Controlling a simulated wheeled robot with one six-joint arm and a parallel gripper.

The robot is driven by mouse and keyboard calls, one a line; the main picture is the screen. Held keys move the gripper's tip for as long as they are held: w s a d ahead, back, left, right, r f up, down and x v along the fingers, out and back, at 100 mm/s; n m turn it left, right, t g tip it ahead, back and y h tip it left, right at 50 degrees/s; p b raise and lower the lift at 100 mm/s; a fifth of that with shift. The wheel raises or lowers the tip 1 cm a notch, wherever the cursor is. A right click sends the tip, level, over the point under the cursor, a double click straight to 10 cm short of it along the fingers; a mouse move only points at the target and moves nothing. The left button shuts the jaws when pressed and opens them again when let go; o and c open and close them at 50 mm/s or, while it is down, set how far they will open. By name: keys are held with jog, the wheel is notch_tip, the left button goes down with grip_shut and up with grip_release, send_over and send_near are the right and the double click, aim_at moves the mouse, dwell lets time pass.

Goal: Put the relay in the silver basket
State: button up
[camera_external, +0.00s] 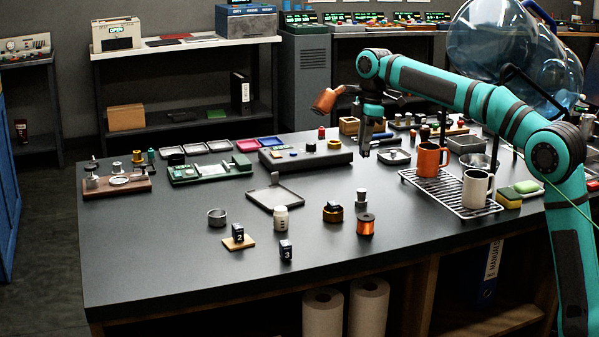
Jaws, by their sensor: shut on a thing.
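My gripper (366,150) points down from the teal arm, above the back middle of the table. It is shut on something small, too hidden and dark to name. I cannot pick out the relay for sure. Two small black blocks show: one marked 2 (238,232) on a wooden plate, and one marked 3 (286,250) on the bare table.
A white jar (281,219), a copper wire spool (366,225) and a dark tray (275,196) stand around the middle. A wire rack (450,193) with an orange mug and a white mug is at the right. The front left table is clear.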

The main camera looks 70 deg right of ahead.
jog(key=w+a, duration=0.6)
jog(key=w, duration=0.3)
jog(key=n, duration=0.2)
send_over(217, 218)
jog(key=w+d, duration=0.1)
jog(key=d, duration=0.1)
notch_tip(217, 218, down, 5)
jog(key=shift+w+f, duration=0.2)
jog(key=shift+f, duration=2.2)
jog(key=shift+f, duration=0.3)
jog(key=o, duration=1)
jog(key=shift+f, duration=0.15)
